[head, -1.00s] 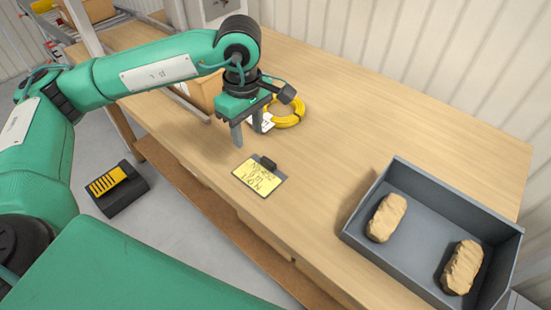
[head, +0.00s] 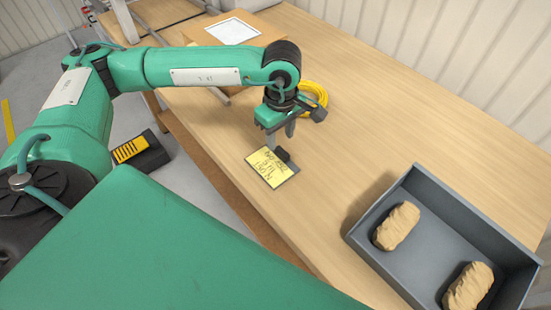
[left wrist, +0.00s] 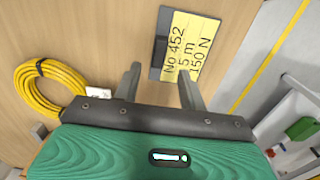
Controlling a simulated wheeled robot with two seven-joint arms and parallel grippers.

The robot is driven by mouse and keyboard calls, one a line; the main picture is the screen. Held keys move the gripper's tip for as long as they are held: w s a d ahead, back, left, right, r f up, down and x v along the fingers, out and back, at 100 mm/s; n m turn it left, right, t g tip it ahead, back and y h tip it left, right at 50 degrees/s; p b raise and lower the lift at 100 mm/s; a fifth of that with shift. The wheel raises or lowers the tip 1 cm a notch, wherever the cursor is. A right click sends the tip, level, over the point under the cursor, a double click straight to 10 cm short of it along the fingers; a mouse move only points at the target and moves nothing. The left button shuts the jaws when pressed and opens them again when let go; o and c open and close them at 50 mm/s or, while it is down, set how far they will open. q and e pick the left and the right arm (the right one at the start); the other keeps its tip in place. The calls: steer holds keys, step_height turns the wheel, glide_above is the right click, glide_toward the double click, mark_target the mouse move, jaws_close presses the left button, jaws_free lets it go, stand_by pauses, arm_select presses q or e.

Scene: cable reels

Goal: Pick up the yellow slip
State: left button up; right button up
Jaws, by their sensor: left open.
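The yellow slip (head: 266,168) lies on a small grey clipboard (head: 292,170) with a dark clip, near the front edge of the wooden table. In the left wrist view the slip (left wrist: 190,45) shows handwriting, "No 452", "5 m", "150 N". My left gripper (head: 280,136) is open and empty, just behind the slip in the head view. In the left wrist view its two fingers (left wrist: 160,85) are spread, with the slip beyond their tips, closer to the right finger. My right gripper is not in view.
A coiled yellow cable (head: 314,95) lies behind the gripper; it also shows in the left wrist view (left wrist: 45,88). A grey tray (head: 430,235) with two brown wrapped lumps stands at the right. A box with a white sheet (head: 233,31) stands at the back. The table's middle is clear.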

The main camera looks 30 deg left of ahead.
mark_target(280, 149)
arm_select(q)
steer(key=shift+f, duration=0.3)
steer(key=f, duration=0.1)
steer(key=f+p, duration=0.1)
steer(key=shift+w+a+f, duration=0.1)
steer(key=shift+a+f, duration=0.1)
steer(key=shift+f, duration=1.1)
steer(key=c, duration=0.7)
jaws_close()
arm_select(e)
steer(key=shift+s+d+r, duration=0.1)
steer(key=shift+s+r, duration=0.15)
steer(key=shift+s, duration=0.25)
